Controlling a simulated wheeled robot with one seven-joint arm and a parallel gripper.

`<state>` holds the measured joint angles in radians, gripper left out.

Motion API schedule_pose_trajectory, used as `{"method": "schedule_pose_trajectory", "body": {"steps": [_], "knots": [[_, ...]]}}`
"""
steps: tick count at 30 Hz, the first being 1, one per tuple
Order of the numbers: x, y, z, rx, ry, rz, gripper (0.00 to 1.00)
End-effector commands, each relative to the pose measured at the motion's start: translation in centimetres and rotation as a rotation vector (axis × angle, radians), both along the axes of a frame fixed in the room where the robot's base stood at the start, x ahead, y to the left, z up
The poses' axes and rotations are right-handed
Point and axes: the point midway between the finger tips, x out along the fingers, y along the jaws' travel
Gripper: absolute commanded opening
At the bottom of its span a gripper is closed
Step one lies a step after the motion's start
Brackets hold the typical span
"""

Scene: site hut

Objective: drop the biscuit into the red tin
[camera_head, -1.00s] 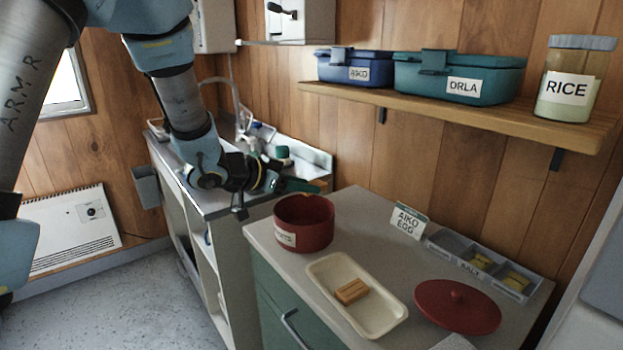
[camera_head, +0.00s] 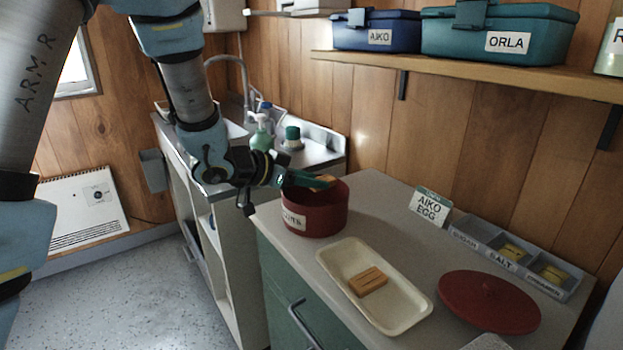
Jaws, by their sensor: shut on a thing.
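The red tin (camera_head: 322,218) stands open on the counter, with a white label on its front left. My gripper (camera_head: 318,182) reaches in from the left, level with the tin's rim and over its opening. Its green fingers are shut on a tan biscuit (camera_head: 325,180), which shows at their tips above the tin. The inside of the tin is mostly hidden by the gripper and the near wall. The tin's red lid (camera_head: 489,301) lies apart on the counter at the right.
A small sign (camera_head: 430,207) and a divided grey box (camera_head: 518,262) stand behind. A shelf (camera_head: 480,74) with lunch boxes runs above. A sink (camera_head: 235,130) is at the left.

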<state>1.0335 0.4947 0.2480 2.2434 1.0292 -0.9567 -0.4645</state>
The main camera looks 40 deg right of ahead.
Motion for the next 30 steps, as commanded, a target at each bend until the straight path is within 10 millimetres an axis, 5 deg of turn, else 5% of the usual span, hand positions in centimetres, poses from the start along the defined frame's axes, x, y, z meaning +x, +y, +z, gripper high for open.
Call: {"method": "schedule_pose_trajectory", "body": {"steps": [7,8,16,25,30], "knots": [[0.0,0.0,0.0,0.000,0.000,0.000,0.00],[0.0,0.0,0.0,0.000,0.000,0.000,0.47],[0.0,0.0,0.0,-0.001,0.000,0.000,0.77],[0.0,0.2,0.1,-0.001,0.000,0.001,0.78],[0.2,1.8,0.9,-0.003,-0.001,0.004,0.78]]}}
